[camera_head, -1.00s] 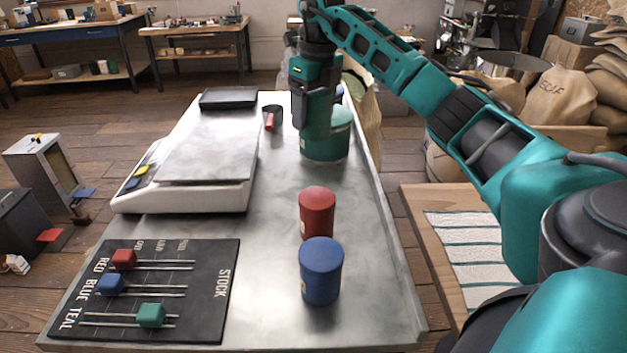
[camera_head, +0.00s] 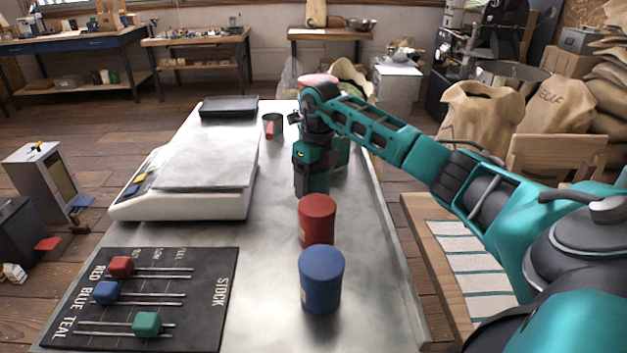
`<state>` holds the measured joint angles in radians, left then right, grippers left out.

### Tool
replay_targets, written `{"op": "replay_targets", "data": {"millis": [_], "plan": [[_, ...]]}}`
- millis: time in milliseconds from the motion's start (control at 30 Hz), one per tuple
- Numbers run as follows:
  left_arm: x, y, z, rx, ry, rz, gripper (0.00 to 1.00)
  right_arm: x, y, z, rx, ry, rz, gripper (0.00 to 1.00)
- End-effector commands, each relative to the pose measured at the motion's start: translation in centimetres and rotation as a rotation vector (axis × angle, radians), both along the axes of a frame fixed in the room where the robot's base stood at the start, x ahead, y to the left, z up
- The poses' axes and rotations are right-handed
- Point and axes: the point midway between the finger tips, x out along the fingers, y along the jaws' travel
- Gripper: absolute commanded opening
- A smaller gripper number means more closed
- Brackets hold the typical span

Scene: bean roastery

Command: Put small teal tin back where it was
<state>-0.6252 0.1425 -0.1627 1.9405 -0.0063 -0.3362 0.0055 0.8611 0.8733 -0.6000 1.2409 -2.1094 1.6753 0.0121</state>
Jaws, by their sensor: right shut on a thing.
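My right gripper (camera_head: 312,190) points down over the metal bench, just behind the small red tin (camera_head: 317,222). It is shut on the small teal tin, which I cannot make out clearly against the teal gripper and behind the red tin. The small blue tin (camera_head: 321,280) stands upright in front of the red one. A larger teal tin (camera_head: 342,153) stands behind my gripper, mostly hidden by my arm. My left gripper is not in view.
A flat scale (camera_head: 205,160) takes up the bench's left side. The black STOCK board (camera_head: 208,290) with red, blue and teal sliders lies at front left. A dark cup with red (camera_head: 270,125) and a large red-topped thing (camera_head: 318,80) are farther back. The bench's right strip is clear.

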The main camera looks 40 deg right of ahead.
Motion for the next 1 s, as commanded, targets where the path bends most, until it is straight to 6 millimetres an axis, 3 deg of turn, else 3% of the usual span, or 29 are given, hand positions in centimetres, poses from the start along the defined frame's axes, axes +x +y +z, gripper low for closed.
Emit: {"op": "replay_targets", "data": {"millis": [267, 300, 533, 800, 1000], "plan": [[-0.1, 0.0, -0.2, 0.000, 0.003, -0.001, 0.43, 0.0, 0.0, -0.2, 0.000, -0.002, 0.000, 0.36], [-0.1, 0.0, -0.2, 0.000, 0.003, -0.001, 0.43, 0.0, 0.0, -0.2, 0.000, -0.001, 0.000, 0.76], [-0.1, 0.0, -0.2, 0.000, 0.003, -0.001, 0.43, 0.0, 0.0, -0.2, 0.000, -0.001, 0.000, 0.98], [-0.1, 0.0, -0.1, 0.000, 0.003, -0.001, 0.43, 0.0, 0.0, 0.0, 0.000, -0.001, 0.000, 0.99], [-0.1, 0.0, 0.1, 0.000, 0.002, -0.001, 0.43, -0.1, -0.1, 2.5, -0.001, -0.004, 0.001, 0.99]]}}
